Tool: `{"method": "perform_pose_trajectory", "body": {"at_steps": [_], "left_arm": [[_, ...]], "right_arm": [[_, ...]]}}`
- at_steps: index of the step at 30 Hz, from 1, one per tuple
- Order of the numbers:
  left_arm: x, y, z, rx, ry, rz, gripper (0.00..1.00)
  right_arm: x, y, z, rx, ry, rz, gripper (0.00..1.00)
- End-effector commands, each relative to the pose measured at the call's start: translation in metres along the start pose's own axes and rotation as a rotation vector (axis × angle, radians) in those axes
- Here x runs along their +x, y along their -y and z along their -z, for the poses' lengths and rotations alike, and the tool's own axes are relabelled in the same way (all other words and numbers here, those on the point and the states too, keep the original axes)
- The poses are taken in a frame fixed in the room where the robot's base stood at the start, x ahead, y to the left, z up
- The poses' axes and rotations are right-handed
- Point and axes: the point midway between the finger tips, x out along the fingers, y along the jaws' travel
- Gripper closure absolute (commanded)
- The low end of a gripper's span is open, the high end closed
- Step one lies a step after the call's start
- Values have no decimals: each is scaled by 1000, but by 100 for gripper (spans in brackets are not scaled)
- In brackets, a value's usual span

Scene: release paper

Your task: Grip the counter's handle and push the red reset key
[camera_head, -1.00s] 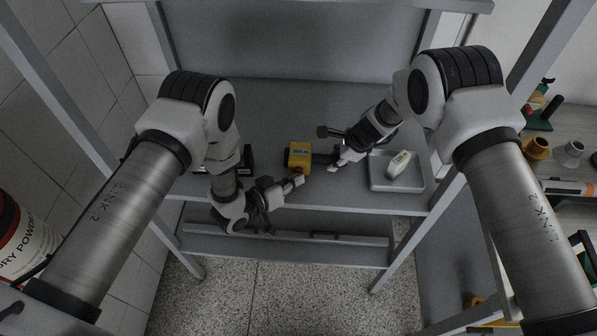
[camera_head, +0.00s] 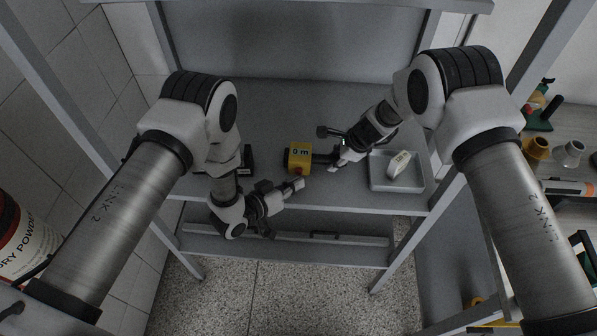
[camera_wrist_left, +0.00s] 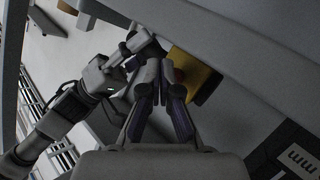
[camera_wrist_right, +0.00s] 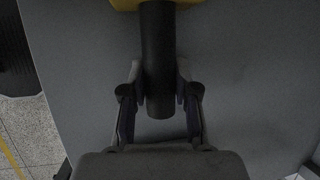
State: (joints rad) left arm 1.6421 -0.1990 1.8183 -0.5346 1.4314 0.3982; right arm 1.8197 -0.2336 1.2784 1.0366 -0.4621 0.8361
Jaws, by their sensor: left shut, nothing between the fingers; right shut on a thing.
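The yellow counter (camera_head: 301,151) stands on the grey shelf, its display reading "0 m". A small red key (camera_head: 299,171) shows on its near side. Its black handle (camera_wrist_right: 158,50) points right in the head view. My right gripper (camera_wrist_right: 158,88) is shut around this handle. My left gripper (camera_head: 300,184) is shut and empty, just in front of the counter near the red key, with a small gap seen from the head. In the left wrist view its closed fingertips (camera_wrist_left: 158,66) lie beside the yellow body (camera_wrist_left: 203,80), which they partly hide.
A grey tray (camera_head: 375,184) with a white object (camera_head: 399,164) in it stands right of the counter. A black item (camera_head: 249,158) is behind my left forearm; lettering on a dark item (camera_wrist_left: 290,155) shows in the left wrist view. Shelf posts flank both arms.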

Motion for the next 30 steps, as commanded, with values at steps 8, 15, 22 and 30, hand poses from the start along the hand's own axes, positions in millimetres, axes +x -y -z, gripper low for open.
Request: {"method": "perform_pose_trajectory", "body": {"at_steps": [8, 15, 22, 30], "left_arm": [[-3, -2, -3, -1, 2, 0, 100], [-20, -14, -15, -2, 3, 2, 100], [-34, -24, -25, -2, 2, 0, 100], [-35, -25, -26, -1, 1, 0, 100]], "right_arm": [[0, 0, 0, 0, 0, 0, 100], [0, 0, 0, 0, 0, 1, 100], [0, 0, 0, 1, 0, 1, 100], [0, 0, 0, 1, 0, 1, 100]]}}
